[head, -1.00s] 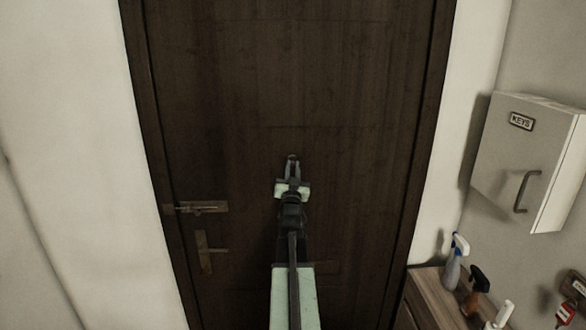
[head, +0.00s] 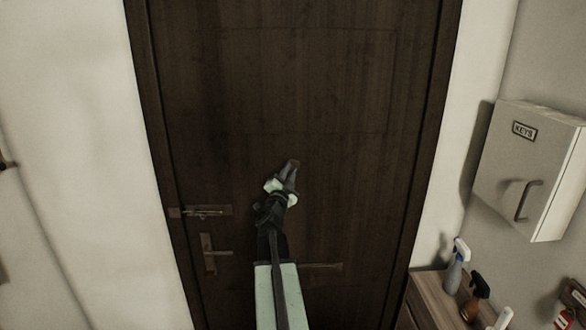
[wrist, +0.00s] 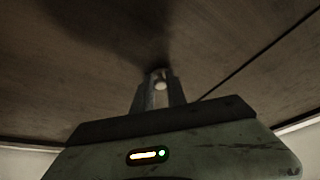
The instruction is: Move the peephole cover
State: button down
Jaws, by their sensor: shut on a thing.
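A dark brown wooden door (head: 330,90) fills the middle of the head view. My gripper (head: 291,166) is at the door's middle, tilted with its tips up and to the right. In the wrist view, my gripper (wrist: 159,88) has its fingers close together at the door face, shut on the small peephole cover. A small pale round spot (wrist: 161,85) shows between the fingertips. The fingers hide most of the cover, so its exact position cannot be told.
A latch (head: 203,211) and a door handle (head: 211,254) sit on the door's left side. A white key box (head: 530,165) hangs on the right wall. Spray bottles (head: 456,268) stand on a wooden cabinet (head: 428,285) at lower right.

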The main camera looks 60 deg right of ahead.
jog(key=r+m+g+p, duration=0.1)
jog(key=m+p, duration=0.1)
jog(key=m+y+p, duration=0.1)
jog(key=m+p, duration=0.1)
jog(key=m, duration=0.1)
jog(key=w+a+r+m+g+p, duration=0.1)
jog(key=m+p, duration=0.2)
jog(key=shift+w+r+g+y, duration=0.1)
jog(key=shift+r+g+y, duration=0.2)
jog(key=shift+y, duration=0.1)
jog(key=shift+m, duration=0.4)
jog(key=c, duration=1.3)
grip_release()
jog(key=shift+c, duration=0.2)
jog(key=v, duration=0.8)
jog(key=shift+d, duration=0.1)
